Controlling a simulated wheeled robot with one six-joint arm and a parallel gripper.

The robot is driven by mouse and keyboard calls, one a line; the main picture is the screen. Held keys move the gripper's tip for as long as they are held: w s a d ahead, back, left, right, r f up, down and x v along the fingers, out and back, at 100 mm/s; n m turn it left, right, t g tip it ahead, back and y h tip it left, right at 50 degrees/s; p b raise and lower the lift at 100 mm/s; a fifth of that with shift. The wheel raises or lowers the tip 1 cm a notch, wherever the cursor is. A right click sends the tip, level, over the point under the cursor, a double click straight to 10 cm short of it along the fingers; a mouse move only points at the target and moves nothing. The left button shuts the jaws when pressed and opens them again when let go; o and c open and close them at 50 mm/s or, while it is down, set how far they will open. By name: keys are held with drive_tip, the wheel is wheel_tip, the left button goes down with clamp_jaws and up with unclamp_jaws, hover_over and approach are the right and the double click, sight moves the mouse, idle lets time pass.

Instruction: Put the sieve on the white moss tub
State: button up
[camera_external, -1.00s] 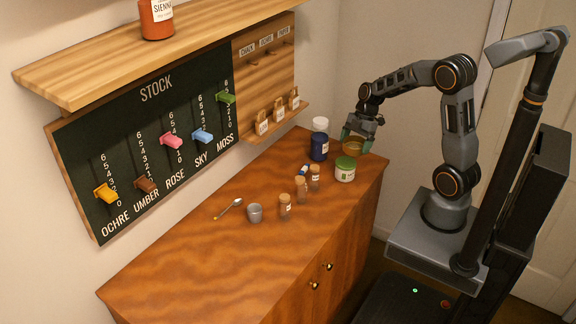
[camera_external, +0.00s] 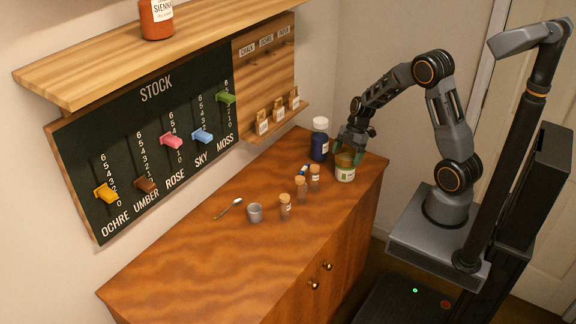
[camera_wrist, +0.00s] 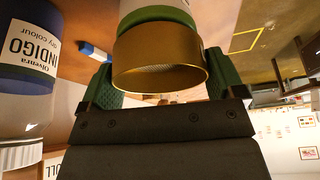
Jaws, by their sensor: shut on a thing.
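The sieve (camera_external: 348,158) is a brass-coloured ring with a mesh bottom. My gripper (camera_external: 354,142) is shut on it, and in the wrist view the green fingers of my gripper (camera_wrist: 161,78) press the sieve (camera_wrist: 160,68) from both sides. The white moss tub (camera_external: 345,175) has a green lid and stands upright on the cabinet top. The sieve is right over the tub and hides most of its lid. In the wrist view the white tub (camera_wrist: 155,7) shows just beyond the sieve. I cannot tell whether sieve and lid touch.
A blue indigo jar with a white cap (camera_external: 319,140) stands close on the left; it also fills the left of the wrist view (camera_wrist: 28,60). The cabinet's front left (camera_external: 180,265) is clear.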

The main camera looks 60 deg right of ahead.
drive_tip(key=shift+f, duration=0.15)
drive_tip(key=o, duration=0.7)
drive_tip(key=shift+r, duration=0.2)
drive_tip(key=w+b+v, duration=0.1)
drive_tip(key=b+v, duration=0.1)
drive_tip(key=v, duration=0.9)
drive_tip(key=shift+s+a+r+m+t+h, duration=0.85)
drive_tip(key=shift+s+a+m, duration=0.75)
drive_tip(key=shift+s+m, duration=1)
drive_tip(key=shift+s+a+r+m+t+h, duration=0.5)
drive_tip(key=shift+s+a+r+m, duration=0.9)
drive_tip(key=shift+s+m, duration=1.25)
drive_tip(key=shift+s+a+r+m+t+h, duration=0.45)
drive_tip(key=shift+s+a+r+m+h, duration=0.3)
drive_tip(key=shift+s+a+m, duration=1.5)
drive_tip(key=shift+s+d+f+m, duration=0.1)
drive_tip(key=shift+s+d+m, duration=0.1)
drive_tip(key=shift+d+m, duration=0.25)
